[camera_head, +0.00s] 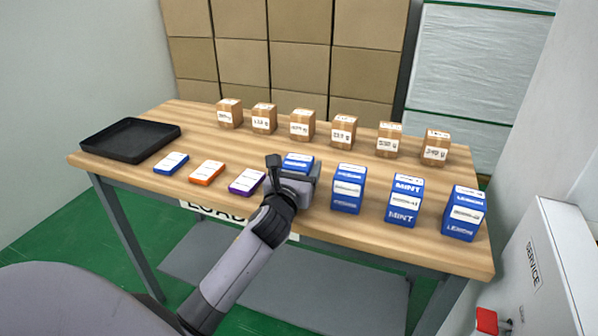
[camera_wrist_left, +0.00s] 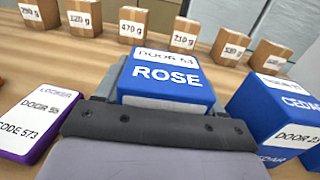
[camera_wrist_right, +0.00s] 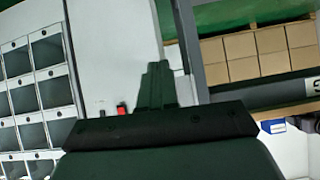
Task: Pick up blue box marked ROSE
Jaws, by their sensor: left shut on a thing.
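The blue box marked ROSE (camera_wrist_left: 168,75) stands in the middle of the left wrist view, with a white DOOR label on its top. My left gripper (camera_head: 292,178) is shut on it at the front edge of the wooden table. In the head view the box's blue top (camera_head: 298,160) shows past the gripper, and its front is mostly hidden. I cannot tell whether the box is clear of the tabletop. My right gripper (camera_wrist_right: 157,88) is shut and empty, away from the table, and only in the right wrist view.
A blue CEDAR box (camera_wrist_left: 280,115) stands close on the right, then MINT (camera_head: 403,202) and LEMON (camera_head: 463,213) boxes. A purple locker card (camera_head: 247,182) lies close on the left. Small brown cartons (camera_head: 303,125) line the back. A black tray (camera_head: 130,140) is at far left.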

